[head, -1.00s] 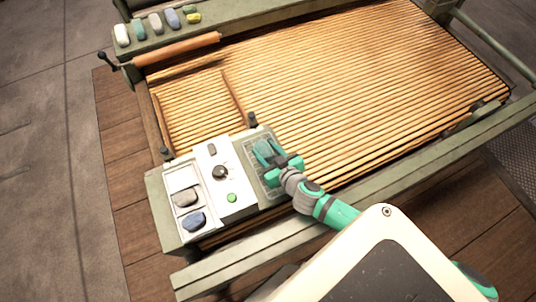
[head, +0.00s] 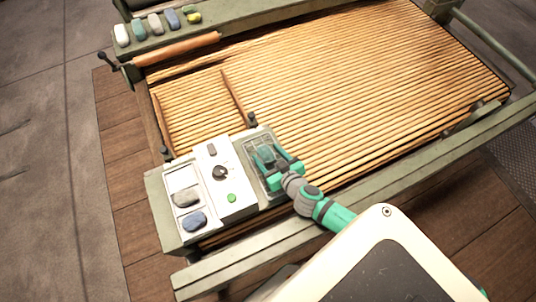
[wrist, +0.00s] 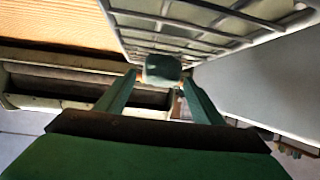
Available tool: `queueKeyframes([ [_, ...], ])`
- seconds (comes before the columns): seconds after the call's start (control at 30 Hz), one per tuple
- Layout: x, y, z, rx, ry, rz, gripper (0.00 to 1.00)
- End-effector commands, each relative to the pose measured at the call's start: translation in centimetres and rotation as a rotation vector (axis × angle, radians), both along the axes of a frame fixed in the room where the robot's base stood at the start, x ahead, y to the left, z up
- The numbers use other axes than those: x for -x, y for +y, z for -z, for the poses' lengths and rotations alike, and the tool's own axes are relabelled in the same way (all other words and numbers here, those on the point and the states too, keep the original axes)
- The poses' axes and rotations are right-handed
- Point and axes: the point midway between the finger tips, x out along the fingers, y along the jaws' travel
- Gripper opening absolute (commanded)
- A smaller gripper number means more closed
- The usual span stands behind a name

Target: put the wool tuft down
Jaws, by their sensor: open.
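A dark teal wool tuft (head: 264,154) lies at the wire-mesh tray (head: 248,144) on the right of the control panel. In the wrist view the tuft (wrist: 162,68) is between and just beyond the fingertips of my gripper (wrist: 160,80). The fingers are spread apart, with a gap seeming to show on each side of it. In the head view my gripper (head: 270,163) is over the tray and partly hides the tuft. I cannot tell whether the tuft touches the mesh fully.
A white panel (head: 225,190) with a dark knob and green button stands left of the tray. Beside it, a compartment tray holds a grey tuft (head: 186,197) and a blue tuft (head: 194,221). Several coloured tufts line the far rail. The slatted apron (head: 350,80) is clear.

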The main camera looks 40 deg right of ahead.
Motion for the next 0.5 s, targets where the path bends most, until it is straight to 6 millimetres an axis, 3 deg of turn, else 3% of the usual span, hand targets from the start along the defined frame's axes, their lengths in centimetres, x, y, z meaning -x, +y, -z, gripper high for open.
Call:
queueKeyframes([
  [0.17, 0.9, 0.0, -0.5, 0.002, -0.001, 0.001, 0.61],
  [0.5, 5.1, 0.6, -2.5, -0.001, -0.001, 0.003, 0.61],
])
